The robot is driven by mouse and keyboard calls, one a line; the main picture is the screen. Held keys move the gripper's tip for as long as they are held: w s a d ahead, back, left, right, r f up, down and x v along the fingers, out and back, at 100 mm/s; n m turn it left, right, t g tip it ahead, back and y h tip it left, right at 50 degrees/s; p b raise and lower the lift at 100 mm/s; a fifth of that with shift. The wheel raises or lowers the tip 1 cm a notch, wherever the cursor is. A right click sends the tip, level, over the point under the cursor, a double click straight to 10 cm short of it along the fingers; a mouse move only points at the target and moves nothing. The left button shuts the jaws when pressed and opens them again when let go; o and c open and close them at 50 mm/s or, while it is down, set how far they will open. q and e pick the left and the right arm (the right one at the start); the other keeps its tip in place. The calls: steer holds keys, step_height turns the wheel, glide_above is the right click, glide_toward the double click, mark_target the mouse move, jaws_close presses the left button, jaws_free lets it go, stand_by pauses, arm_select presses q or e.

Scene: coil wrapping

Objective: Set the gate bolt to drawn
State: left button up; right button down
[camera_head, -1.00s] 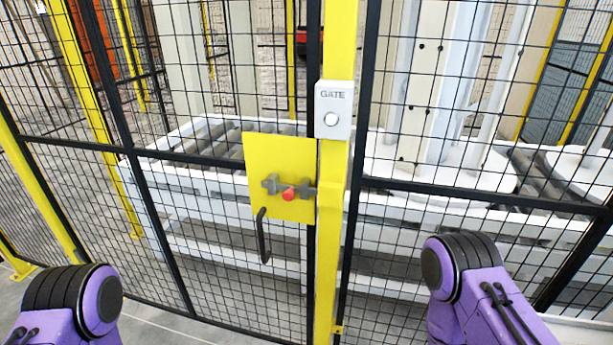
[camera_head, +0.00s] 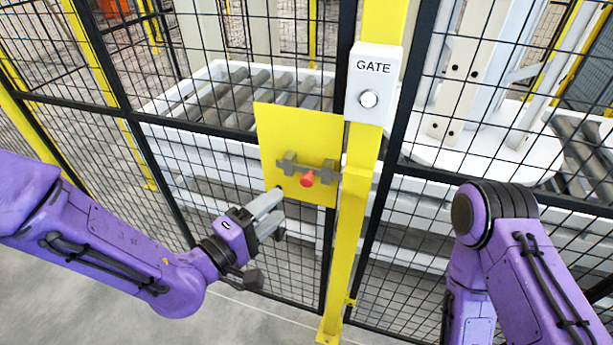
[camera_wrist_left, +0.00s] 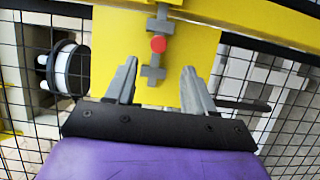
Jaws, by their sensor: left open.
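The gate bolt (camera_head: 325,172) is a grey bar in brackets on a yellow plate (camera_head: 290,130), with a red knob (camera_head: 307,179). In the head view its right end reaches the edge of the yellow post (camera_head: 357,185). In the left wrist view the bolt runs upright and the red knob (camera_wrist_left: 158,44) shows beyond the fingertips. My left gripper (camera_head: 277,213) is open and empty, below and left of the knob, apart from it. Its fingers (camera_wrist_left: 159,68) point toward the plate. My right gripper is out of view; only my right arm shows.
A white box (camera_head: 374,85) marked GATE with a round button sits on the post above the bolt. Black mesh fence panels (camera_head: 215,190) stand on both sides. A roller conveyor (camera_head: 235,95) lies behind the mesh. The grey floor (camera_head: 240,320) in front is clear.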

mark_target(304, 183)
arm_select(q)
steer(key=b+x, duration=0.1)
steer(key=x, duration=0.1)
steer(key=b+x, duration=0.2)
steer(key=shift+w+d+r, duration=0.15)
steer(key=shift+d+r, duration=0.1)
steer(key=p+x, duration=0.1)
steer(key=x, duration=0.5)
steer(key=shift+f, duration=0.15)
